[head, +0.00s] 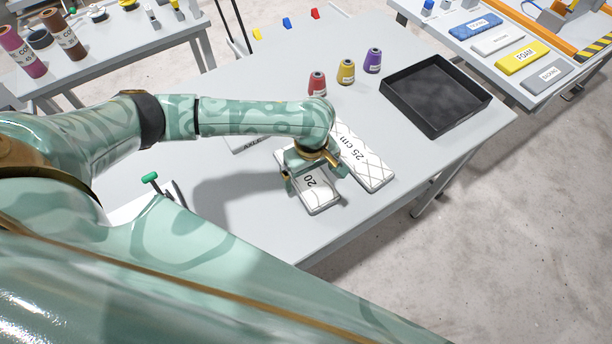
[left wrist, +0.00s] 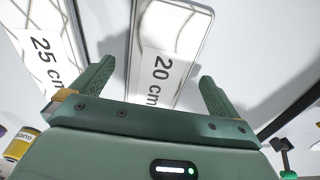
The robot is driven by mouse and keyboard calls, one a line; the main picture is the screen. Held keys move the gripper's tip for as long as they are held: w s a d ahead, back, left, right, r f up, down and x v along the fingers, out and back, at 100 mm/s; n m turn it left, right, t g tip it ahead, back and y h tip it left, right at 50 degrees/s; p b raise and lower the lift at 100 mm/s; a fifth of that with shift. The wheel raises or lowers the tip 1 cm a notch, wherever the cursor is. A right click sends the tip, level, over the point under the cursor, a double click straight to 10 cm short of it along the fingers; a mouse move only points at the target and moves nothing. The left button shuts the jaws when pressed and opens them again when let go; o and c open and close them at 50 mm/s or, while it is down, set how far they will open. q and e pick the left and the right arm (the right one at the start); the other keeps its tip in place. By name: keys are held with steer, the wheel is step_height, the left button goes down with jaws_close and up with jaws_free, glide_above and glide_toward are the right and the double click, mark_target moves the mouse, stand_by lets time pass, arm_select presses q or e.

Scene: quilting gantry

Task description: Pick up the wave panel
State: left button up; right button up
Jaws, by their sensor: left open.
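The one marked 20 (head: 318,196) reads 20 cm in the left wrist view (left wrist: 165,35). The longer one marked 25 cm (head: 371,171) lies to its right, and to its left in the left wrist view (left wrist: 42,28). Both bear thin stitched lines; I cannot tell surely which pattern is the wave. My left gripper (head: 313,174) is open above the 20 cm panel. In the left wrist view its fingers (left wrist: 157,88) stand apart at the panel's two sides, with nothing held. My right gripper is not in view.
Another labelled flat piece (head: 246,145) lies partly behind my left arm. Red (head: 317,84), yellow (head: 346,72) and purple (head: 373,61) thread cones and a black tray (head: 480,101) stand farther back. The table's front right is clear.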

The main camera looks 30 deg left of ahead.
arm_select(q)
step_height(320, 180, down, 2)
steer(key=shift+f+b, duration=0.25)
steer(key=shift+b, duration=0.05)
steer(key=shift+r, duration=0.15)
steer(key=c, duration=1)
steer(key=shift+r, duration=0.15)
